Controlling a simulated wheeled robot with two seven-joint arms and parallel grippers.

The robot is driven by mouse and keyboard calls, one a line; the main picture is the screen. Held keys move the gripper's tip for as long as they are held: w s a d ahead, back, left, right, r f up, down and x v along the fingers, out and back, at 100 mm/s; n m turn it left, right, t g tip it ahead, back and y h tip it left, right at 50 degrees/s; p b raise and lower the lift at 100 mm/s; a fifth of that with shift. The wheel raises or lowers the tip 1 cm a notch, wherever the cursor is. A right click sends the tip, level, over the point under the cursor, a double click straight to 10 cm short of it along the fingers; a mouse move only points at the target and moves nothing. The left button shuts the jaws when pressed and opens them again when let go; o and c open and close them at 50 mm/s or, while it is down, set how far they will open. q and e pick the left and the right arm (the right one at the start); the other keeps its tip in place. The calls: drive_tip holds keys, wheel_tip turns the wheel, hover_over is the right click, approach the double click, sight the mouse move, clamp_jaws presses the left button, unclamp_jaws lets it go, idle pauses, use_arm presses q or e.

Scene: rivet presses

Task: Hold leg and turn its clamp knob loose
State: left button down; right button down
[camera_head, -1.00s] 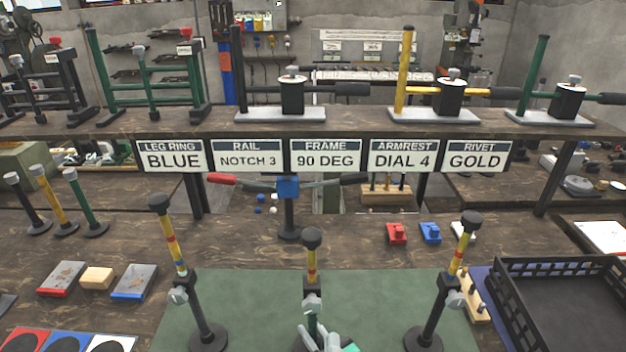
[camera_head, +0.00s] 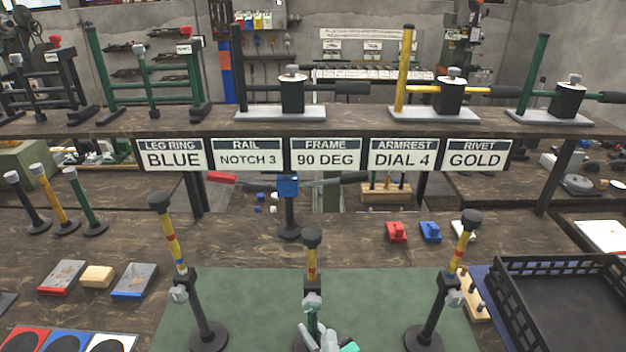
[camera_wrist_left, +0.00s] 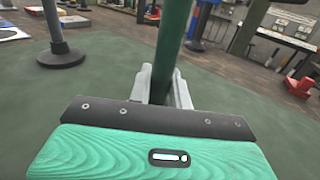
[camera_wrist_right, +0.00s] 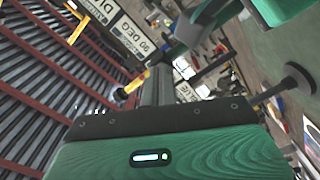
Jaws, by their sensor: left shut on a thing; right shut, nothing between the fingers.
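The middle leg (camera_head: 312,262) stands upright on the green mat, with a black cap, a yellow upper tube with red bands and a green lower tube. Its grey clamp knob (camera_head: 312,301) sits at the front of the collar. My left gripper (camera_wrist_left: 165,88) is shut around the green tube. Light grey fingers show below the knob in the head view, around the tube. My right gripper (camera_wrist_right: 158,88) is shut and empty. In its view a yellow tube with a dark cap (camera_wrist_right: 130,88) shows just beyond the fingers; whether they touch the knob cannot be told.
A left leg (camera_head: 174,240) and a right leg (camera_head: 463,240), both with dark lower tubes and grey knobs, stand on the mat (camera_head: 255,290). A black tray (camera_head: 560,265) is at the right. Signs (camera_head: 325,156) hang from the shelf behind.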

drive_tip(key=shift+w, duration=2.3)
drive_tip(key=shift+a+r, duration=0.2)
drive_tip(key=shift+a, duration=0.1)
drive_tip(key=shift+r, duration=0.15)
drive_tip(key=shift+d, duration=0.15)
drive_tip(key=s, duration=0.6)
drive_tip(key=shift+d+f, duration=0.25)
drive_tip(key=shift+d, duration=0.05)
